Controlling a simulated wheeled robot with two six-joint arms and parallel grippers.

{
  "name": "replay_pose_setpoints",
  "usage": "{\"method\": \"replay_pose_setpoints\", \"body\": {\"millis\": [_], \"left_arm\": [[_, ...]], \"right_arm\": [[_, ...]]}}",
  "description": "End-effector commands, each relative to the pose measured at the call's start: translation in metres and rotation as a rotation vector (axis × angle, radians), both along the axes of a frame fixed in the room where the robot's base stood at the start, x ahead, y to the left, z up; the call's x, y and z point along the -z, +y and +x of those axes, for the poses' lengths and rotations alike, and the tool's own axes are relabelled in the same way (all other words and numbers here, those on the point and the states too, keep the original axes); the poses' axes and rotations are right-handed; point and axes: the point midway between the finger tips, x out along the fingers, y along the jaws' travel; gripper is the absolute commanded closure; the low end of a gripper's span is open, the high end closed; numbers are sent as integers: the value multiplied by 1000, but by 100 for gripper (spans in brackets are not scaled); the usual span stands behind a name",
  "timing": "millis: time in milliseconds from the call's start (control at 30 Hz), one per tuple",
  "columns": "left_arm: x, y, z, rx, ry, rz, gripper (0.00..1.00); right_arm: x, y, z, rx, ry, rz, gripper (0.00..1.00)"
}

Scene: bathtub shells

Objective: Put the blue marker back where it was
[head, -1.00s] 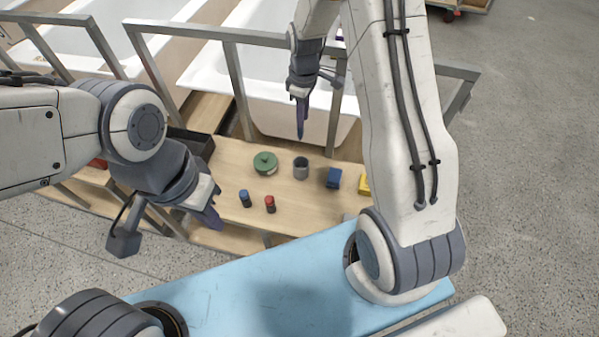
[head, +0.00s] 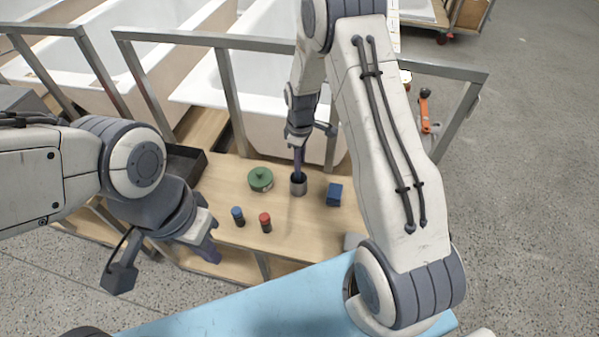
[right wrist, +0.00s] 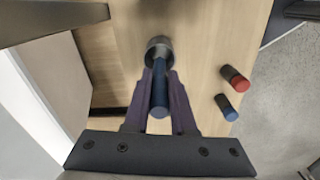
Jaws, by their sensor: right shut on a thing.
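My right gripper (head: 298,165) points down over the grey cup (head: 298,188) on the wooden bench. In the right wrist view its purple fingers (right wrist: 160,100) are shut on the blue marker (right wrist: 159,92). The marker's far end reaches the mouth of the cup, which also shows there (right wrist: 159,48). I cannot tell how deep it goes in. In the head view the fingers mostly hide the marker. My left gripper (head: 206,249) hangs at the bench's front left, apart from these things; its opening is unclear.
A green lidded pot (head: 260,180) stands left of the cup and a blue box (head: 334,195) right of it. Blue-topped (head: 238,217) and red-topped (head: 265,223) small cylinders stand in front. A dark tray (head: 183,162) is at the left. Metal frame bars rise behind.

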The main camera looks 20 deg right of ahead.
Motion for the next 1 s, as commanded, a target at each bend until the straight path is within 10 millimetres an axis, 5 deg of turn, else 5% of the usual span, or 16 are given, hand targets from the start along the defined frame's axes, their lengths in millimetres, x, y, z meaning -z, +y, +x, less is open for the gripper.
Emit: {"method": "replay_pose_setpoints", "body": {"millis": [367, 767, 800, 833, 867, 1000], "left_arm": [[-7, 0, 0, 0, 0, 0, 100], [-3, 0, 0, 0, 0, 0, 100], [-4, 0, 0, 0, 0, 0, 100], [-4, 0, 0, 0, 0, 0, 100], [-4, 0, 0, 0, 0, 0, 100], [-4, 0, 0, 0, 0, 0, 100]], "right_arm": [[45, 0, 0, 0, 0, 0, 100], [51, 0, 1, 0, -1, 0, 100], [50, 0, 1, 0, -1, 0, 65], [50, 0, 1, 0, -1, 0, 53], [50, 0, 1, 0, -1, 0, 46], [50, 0, 1, 0, -1, 0, 46]]}}
